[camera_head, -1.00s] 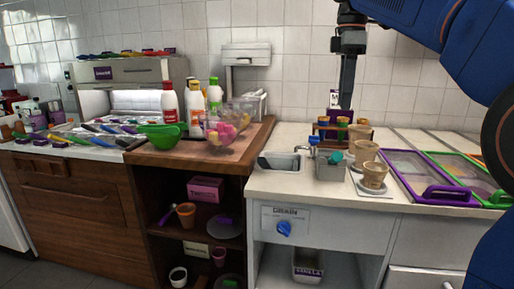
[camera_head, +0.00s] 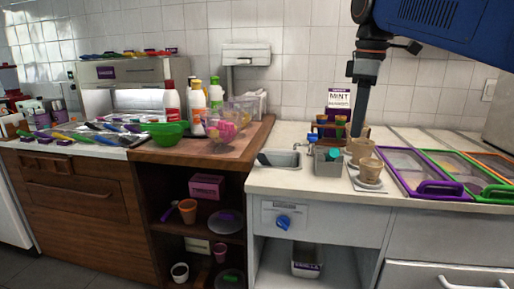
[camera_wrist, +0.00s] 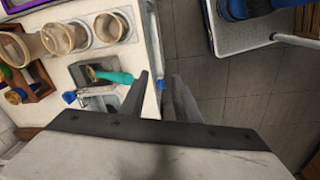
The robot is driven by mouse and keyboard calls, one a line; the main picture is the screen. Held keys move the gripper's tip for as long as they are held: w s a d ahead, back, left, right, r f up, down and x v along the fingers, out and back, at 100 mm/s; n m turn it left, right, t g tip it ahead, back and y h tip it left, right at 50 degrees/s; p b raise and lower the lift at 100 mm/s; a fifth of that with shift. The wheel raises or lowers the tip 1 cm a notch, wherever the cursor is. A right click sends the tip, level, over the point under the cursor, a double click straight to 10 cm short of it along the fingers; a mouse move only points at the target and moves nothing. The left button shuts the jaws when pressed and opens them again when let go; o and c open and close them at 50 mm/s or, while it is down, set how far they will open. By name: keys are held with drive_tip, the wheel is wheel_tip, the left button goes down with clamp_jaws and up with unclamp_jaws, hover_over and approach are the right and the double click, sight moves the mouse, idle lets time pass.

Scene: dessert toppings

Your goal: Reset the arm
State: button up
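My gripper (camera_head: 358,132) hangs down from my blue arm at the upper right of the head view, over the counter near the paper cups. In the wrist view my gripper (camera_wrist: 161,80) shows two dark fingers with a gap between them. Nothing is held in the gap; the counter edge and grey floor show behind it. In the head view the fingertips look close to the tan cups (camera_head: 360,148); whether they touch cannot be told there. In the wrist view the fingers are apart from the cups (camera_wrist: 110,27).
A grey tub with a teal-handled scoop (camera_head: 328,162) stands on the white counter, beside a small sink (camera_head: 279,160). Purple-framed (camera_head: 436,188) and green-framed lids lie at right. A green bowl (camera_head: 163,134) and bottles stand on the wooden counter at left. A mint sign (camera_head: 339,98) stands behind.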

drive_tip(key=s+d+f+m+t, duration=0.1)
drive_tip(key=s+f+m, duration=0.3)
drive_tip(key=s+f, duration=0.3)
drive_tip(key=s+d+f+m+t, duration=0.1)
drive_tip(key=s+f+m, duration=0.3)
drive_tip(key=f, duration=1)
drive_tip(key=s+d+f+m+t, duration=0.1)
drive_tip(key=s+d+f+m, duration=0.2)
drive_tip(key=s+f, duration=0.8)
drive_tip(key=shift+f+m+t, duration=0.3)
drive_tip(key=shift+m+t, duration=0.1)
drive_tip(key=shift+m, duration=0.3)
